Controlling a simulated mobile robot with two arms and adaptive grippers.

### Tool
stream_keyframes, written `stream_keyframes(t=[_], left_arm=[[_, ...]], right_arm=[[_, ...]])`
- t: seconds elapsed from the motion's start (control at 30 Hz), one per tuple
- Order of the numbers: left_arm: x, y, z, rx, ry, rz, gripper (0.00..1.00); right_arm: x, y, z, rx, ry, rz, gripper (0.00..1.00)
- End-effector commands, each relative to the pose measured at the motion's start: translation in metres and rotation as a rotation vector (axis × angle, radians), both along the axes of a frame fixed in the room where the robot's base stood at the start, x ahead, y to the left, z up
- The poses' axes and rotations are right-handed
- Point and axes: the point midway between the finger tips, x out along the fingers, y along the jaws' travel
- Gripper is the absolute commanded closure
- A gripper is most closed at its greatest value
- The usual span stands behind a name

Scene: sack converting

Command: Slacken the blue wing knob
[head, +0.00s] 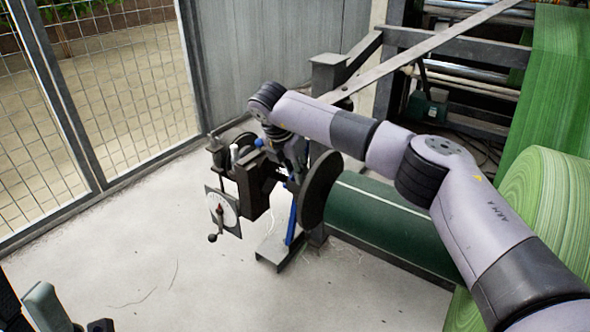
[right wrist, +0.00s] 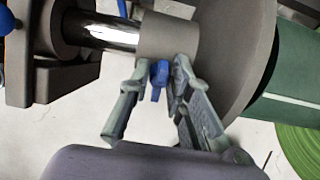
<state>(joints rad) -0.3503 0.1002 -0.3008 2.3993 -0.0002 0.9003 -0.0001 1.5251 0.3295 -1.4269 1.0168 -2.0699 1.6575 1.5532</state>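The blue wing knob (right wrist: 159,76) shows in the right wrist view, just below a grey collar (right wrist: 168,36) on a shiny shaft. My right gripper (right wrist: 160,76) has its two grey-green fingers on either side of the knob. The fingers stand apart, with a narrow gap showing on the left of the knob; the right finger overlaps part of the blue. I cannot tell whether it touches. In the head view the right wrist hides the knob. Part of my left gripper (head: 45,306) shows at the bottom left, far from the stand; its opening cannot be judged.
A dark round flange (head: 319,188) and green roller (head: 385,225) lie right of the collar. A dial plate (head: 224,210) with a crank hangs at the left. A green fabric roll (head: 545,200) stands at the right, mesh fencing (head: 120,80) at the left. The front floor is clear.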

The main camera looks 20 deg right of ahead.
Motion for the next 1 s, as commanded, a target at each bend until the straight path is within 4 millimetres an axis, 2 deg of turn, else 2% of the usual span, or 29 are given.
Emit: stream_keyframes(t=[0.23, 0.67, 1.0], left_arm=[[0.000, 0.000, 0.000, 0.000, 0.001, 0.000, 0.60], [0.000, 0.000, 0.003, 0.001, 0.001, 0.001, 0.60], [0.000, 0.000, 0.024, 0.000, 0.000, 0.001, 0.60]], right_arm=[[0.000, 0.000, 0.000, 0.000, 0.000, 0.000, 1.00], [0.000, 0.000, 0.001, -0.006, 0.008, 0.012, 1.00], [0.001, 0.001, 0.004, -0.052, 0.067, 0.116, 1.00]])
